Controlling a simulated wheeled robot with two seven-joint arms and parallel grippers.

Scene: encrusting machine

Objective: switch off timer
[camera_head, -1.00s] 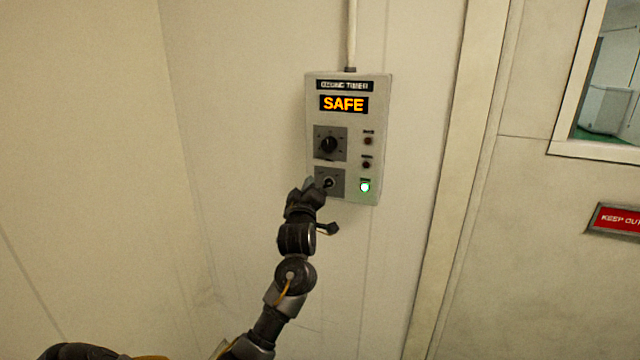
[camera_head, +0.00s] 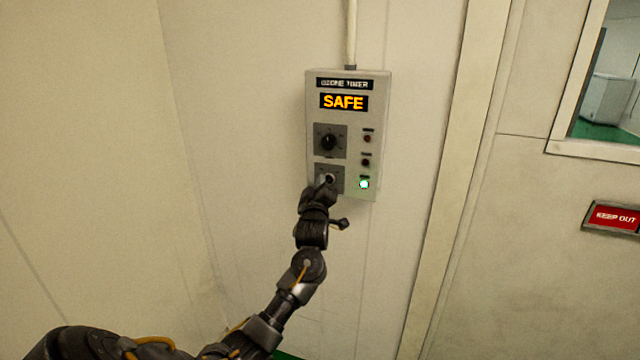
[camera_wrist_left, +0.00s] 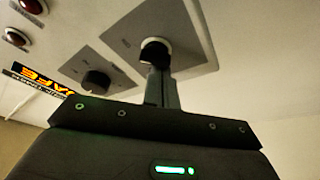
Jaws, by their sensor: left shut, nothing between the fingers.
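The ozone timer (camera_head: 314,110) is a pale box on the wall with an orange "SAFE" display (camera_head: 344,102). It has a black dial (camera_head: 328,142) and, below it, a smaller switch knob (camera_head: 330,179) on a grey plate. A green lamp (camera_head: 364,184) is lit at its lower right. My left gripper (camera_head: 326,185) is shut and empty, its tips at the lower knob. In the left wrist view the closed fingers (camera_wrist_left: 160,70) reach up to the knob (camera_wrist_left: 156,48) and appear to touch it, partly covering it. My right gripper is not in view.
Two dark lamps (camera_head: 367,150) sit above the green one. A conduit (camera_head: 351,35) runs up from the box. A door frame, a window (camera_head: 608,80) and a red "KEEP OUT" sign (camera_head: 614,218) are at the right. The wall around the box is clear.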

